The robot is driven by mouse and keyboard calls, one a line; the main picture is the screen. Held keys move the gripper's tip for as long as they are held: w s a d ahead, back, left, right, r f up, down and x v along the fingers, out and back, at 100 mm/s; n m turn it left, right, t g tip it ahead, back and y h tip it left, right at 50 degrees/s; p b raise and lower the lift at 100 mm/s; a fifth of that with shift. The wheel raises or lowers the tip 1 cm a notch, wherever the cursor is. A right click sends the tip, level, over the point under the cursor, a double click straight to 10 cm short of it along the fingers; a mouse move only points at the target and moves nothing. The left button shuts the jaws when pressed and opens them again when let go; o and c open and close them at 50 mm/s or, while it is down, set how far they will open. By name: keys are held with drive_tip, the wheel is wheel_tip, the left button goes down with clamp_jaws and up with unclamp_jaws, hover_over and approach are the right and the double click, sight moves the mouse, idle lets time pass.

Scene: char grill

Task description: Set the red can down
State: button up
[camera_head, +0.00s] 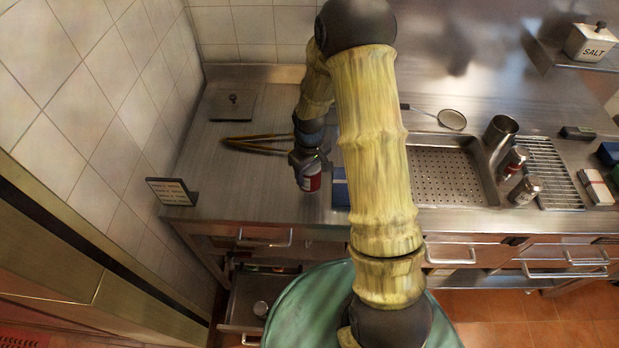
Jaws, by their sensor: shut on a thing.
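The red can (310,182) shows below the end of my arm, over the steel counter (240,190) close to its front edge. My gripper (308,164) is shut on the can from above and hides its upper part. The can looks upright. I cannot tell whether its base touches the counter or hangs a little above it.
Brown tongs (258,148) lie behind the can. A small sign (171,191) stands at the left edge. A blue item (340,187) is just right of the can. A perforated tray (440,178) lies farther right. An open drawer (243,315) sticks out below. Counter left of the can is clear.

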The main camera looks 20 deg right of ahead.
sight(310, 180)
drive_tip(key=shift+f+p, duration=0.65)
drive_tip(key=shift+f, duration=1.4)
drive_tip(key=shift+f, duration=0.2)
drive_tip(key=o, duration=1.2)
drive_tip(key=shift+r, duration=0.15)
wheel_tip(310, 180, up, 12)
drive_tip(key=b, duration=0.3)
